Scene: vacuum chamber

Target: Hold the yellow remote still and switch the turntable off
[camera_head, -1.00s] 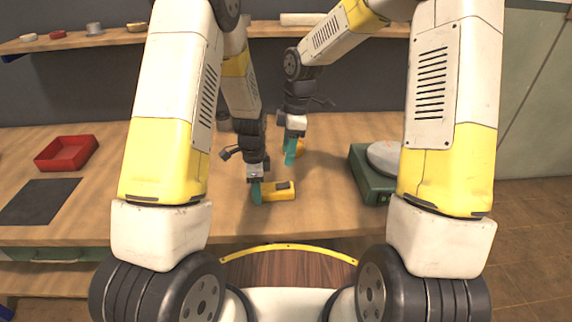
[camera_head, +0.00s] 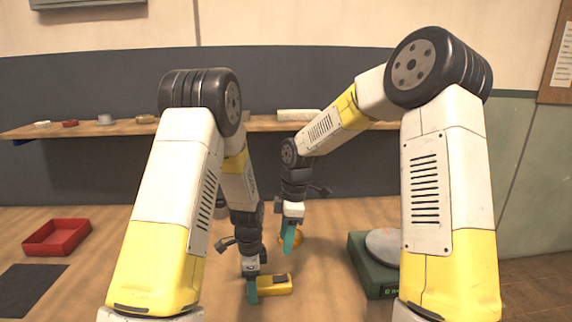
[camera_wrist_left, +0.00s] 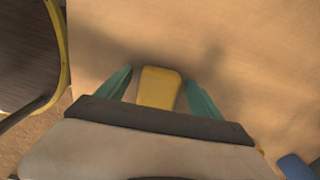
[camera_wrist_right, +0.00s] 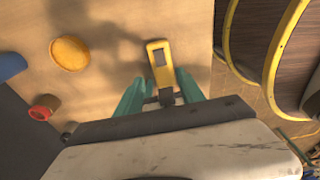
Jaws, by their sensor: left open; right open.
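The yellow remote (camera_head: 278,285) lies on the wooden table with a dark patch on its top. My left gripper (camera_head: 252,289) is at the remote's left end. In the left wrist view the yellow remote (camera_wrist_left: 158,87) shows between its two teal fingers, with gaps on both sides. My right gripper (camera_head: 288,240) is open and empty, behind the remote in the head view. The right wrist view shows the remote (camera_wrist_right: 158,62) beyond its fingers. The turntable (camera_head: 372,272), a green box with a grey platter, stands at the right, partly hidden by my right arm; its switch cannot be made out.
A round orange-yellow thing (camera_head: 297,239) lies behind my right gripper. A red tray (camera_head: 57,238) and a dark mat (camera_head: 28,284) are at the left of the table. A shelf (camera_head: 85,130) with small items runs along the back wall. The table between tray and left gripper is clear.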

